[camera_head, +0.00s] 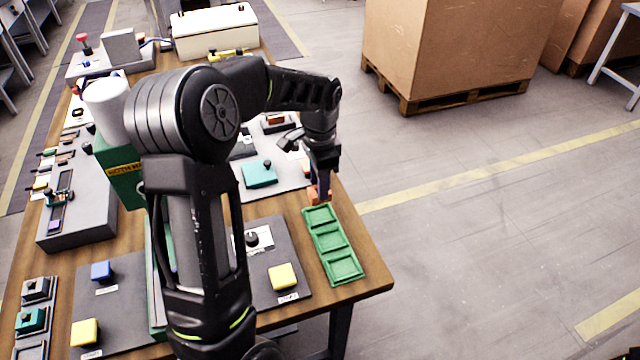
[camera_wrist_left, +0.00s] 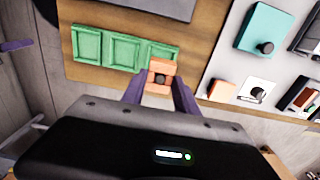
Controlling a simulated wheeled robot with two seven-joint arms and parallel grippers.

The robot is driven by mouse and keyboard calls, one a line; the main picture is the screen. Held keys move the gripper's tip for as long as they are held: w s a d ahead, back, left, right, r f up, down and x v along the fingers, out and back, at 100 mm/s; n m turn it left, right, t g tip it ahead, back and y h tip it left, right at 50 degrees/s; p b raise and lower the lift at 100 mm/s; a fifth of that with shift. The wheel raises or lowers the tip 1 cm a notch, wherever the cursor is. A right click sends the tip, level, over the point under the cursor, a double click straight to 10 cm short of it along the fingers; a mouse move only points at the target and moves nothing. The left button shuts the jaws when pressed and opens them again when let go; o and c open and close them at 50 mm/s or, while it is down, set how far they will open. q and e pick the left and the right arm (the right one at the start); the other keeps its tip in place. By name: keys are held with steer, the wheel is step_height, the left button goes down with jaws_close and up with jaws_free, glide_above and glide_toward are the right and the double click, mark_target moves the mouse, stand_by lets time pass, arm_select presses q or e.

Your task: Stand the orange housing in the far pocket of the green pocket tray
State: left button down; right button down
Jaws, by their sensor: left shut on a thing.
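The green pocket tray (camera_head: 327,251) lies near the right edge of the wooden table, with three pockets in a row. Its far pocket (camera_head: 319,217) looks empty. My left gripper (camera_head: 319,188) points down just beyond the tray's far end, shut on the orange housing (camera_head: 317,197). In the left wrist view the orange housing (camera_wrist_left: 160,79), with a dark hole in its face, sits between the purple fingers of the gripper (camera_wrist_left: 158,92). It overlaps the edge of the tray's end pocket (camera_wrist_left: 161,61) in that view; I cannot tell whether they touch. My right gripper is not in view.
A teal block (camera_head: 259,174) stands on a light panel left of the gripper. A second orange piece (camera_wrist_left: 221,91) lies near it in the wrist view. A yellow block (camera_head: 283,276) sits on a grey plate left of the tray.

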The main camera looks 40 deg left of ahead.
arm_select(q)
steer(key=shift+f+b, duration=1.55)
steer(key=shift+f, duration=0.45)
steer(key=shift+f+b, duration=0.85)
steer(key=shift+f, duration=0.45)
steer(key=c, duration=0.9)
jaws_free()
steer(key=shift+o, duration=0.2)
